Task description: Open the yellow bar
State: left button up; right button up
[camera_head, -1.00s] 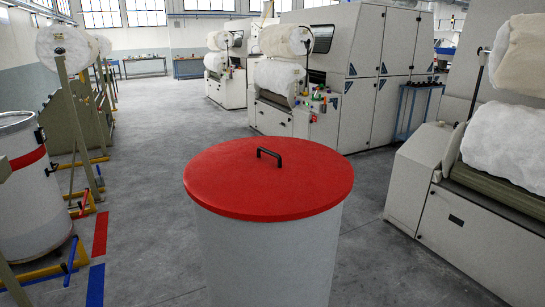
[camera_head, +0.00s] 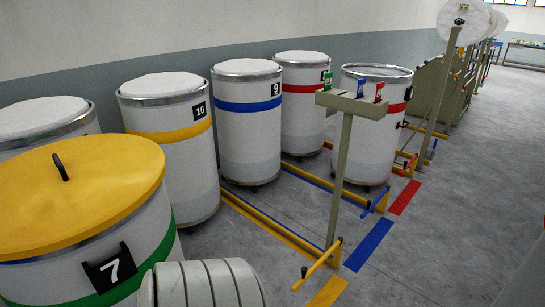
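Low on the floor, a long yellow bar (camera_head: 268,228) runs from beside can 10 towards the signpost's foot. A yellow handle (camera_head: 318,265) with dark ends stands at its near end, by the yellow floor mark (camera_head: 328,292). Behind it, a similar low bar ends at a blue handle (camera_head: 377,203) by the blue floor mark (camera_head: 370,245). A red handle (camera_head: 408,167) stands further back by the red floor mark (camera_head: 404,197).
Can 7 with a yellow lid (camera_head: 75,192) is close at left. Can 10 (camera_head: 180,160), can 9 (camera_head: 250,140) and others line the wall. A signpost (camera_head: 340,170) rises by the bars. A ribbed grey thing (camera_head: 205,285) is at the bottom. Floor is clear at right.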

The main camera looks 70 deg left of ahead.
aim_at(305, 275)
jog(key=u, duration=1.7)
